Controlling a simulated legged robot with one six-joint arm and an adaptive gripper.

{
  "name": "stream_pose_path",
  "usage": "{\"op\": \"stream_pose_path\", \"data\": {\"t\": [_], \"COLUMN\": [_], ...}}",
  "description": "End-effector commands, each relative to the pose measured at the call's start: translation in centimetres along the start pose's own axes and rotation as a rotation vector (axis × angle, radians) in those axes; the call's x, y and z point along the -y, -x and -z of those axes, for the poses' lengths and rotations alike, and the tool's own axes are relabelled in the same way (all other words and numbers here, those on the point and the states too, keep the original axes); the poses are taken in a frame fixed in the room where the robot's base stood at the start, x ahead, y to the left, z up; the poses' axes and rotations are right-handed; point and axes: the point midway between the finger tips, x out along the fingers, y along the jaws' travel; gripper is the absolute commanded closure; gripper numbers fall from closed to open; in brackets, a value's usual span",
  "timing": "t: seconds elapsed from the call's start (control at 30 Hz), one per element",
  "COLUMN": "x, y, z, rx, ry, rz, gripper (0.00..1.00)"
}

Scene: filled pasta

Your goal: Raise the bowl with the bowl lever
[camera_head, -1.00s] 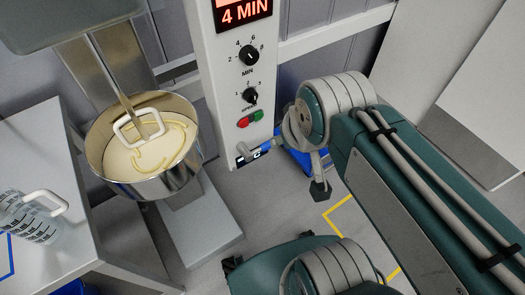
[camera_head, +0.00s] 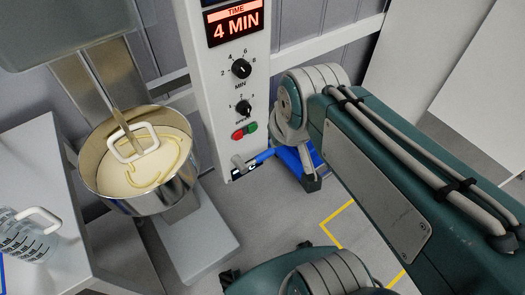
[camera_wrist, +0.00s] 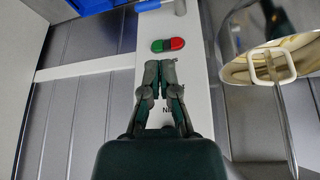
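The steel mixing bowl (camera_head: 160,200) with pale dough hangs under the mixer at left, around the mixer tool (camera_head: 132,142). In the wrist view the bowl (camera_wrist: 236,35) is at upper right. The bowl lever (camera_head: 263,157), with a blue end and a grey part, sits low on the white control column. In the wrist view it is at the top edge (camera_wrist: 180,8). My gripper (camera_wrist: 160,66) is shut and empty, its tips over the column just below the red and green buttons in that picture, apart from the lever. In the head view my arm mostly hides it.
The control column (camera_head: 204,90) carries a "4 MIN" display (camera_head: 235,22), two knobs and the red-green buttons (camera_head: 244,131). A blue crate (camera_head: 296,162) lies behind my wrist. A measuring jug (camera_head: 25,235) stands on the table at left. Yellow tape marks the grey floor.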

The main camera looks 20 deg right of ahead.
Motion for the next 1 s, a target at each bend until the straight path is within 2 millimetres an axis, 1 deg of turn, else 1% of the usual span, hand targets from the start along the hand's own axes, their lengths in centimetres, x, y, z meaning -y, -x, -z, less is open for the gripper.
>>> {"op": "stream_pose_path", "data": {"t": [0.03, 0.1, 0.27, 0.4, 0.6, 0.7, 0.83, 1.0], "x": [-0.2, -0.5, -1.1, -1.8, -2.9, -3.3, -3.6, -3.7], "y": [-0.7, -1.6, -3.9, -6.3, -10.0, -11.5, -12.6, -12.9], "z": [0.8, 1.8, 3.9, 5.5, 7.4, 8.0, 8.4, 8.5], "rx": [0.023, 0.045, 0.097, 0.139, 0.196, 0.214, 0.228, 0.231], "ry": [0.011, 0.031, 0.075, 0.113, 0.162, 0.182, 0.195, 0.2], "rz": [0.002, 0.006, 0.021, 0.036, 0.061, 0.072, 0.081, 0.083], "gripper": [1.0, 1.0, 1.0, 1.0, 1.0, 1.0, 1.0, 1.0]}}
